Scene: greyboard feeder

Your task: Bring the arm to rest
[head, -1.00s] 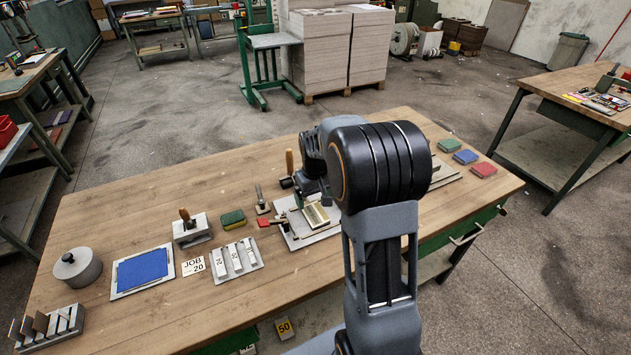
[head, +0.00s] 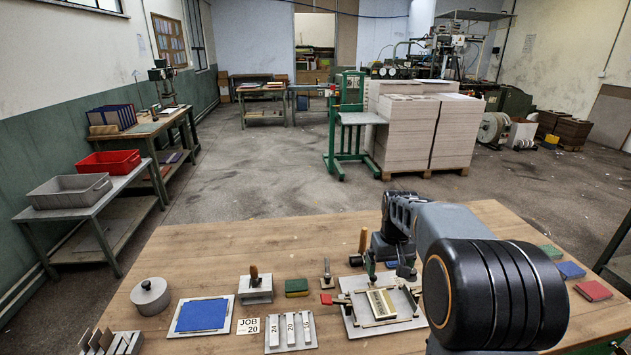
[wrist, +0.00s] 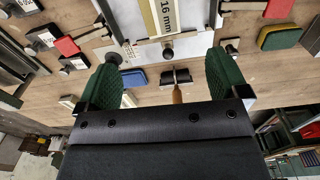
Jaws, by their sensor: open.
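My gripper (wrist: 165,80) shows in the wrist view with its two green textured fingers spread wide apart, open, and nothing is between the tips. In the head view my arm rises at the right and bends over the workbench (head: 205,255), with the gripper (head: 388,270) low above the feeder plate. The grey feeder plate (head: 362,327) holds a cream block (head: 381,303), which the wrist view shows with a "16 mm" label (wrist: 167,15). My arm partly hides the right side of the plate.
Left of the plate are a green-yellow sponge (head: 296,287), a tray of numbered blocks (head: 290,347), a blue pad (head: 202,314) and a round lidded weight (head: 150,296). A wooden-handled tool (head: 362,242) stands behind. Coloured pads, including a red one (head: 593,290), lie right.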

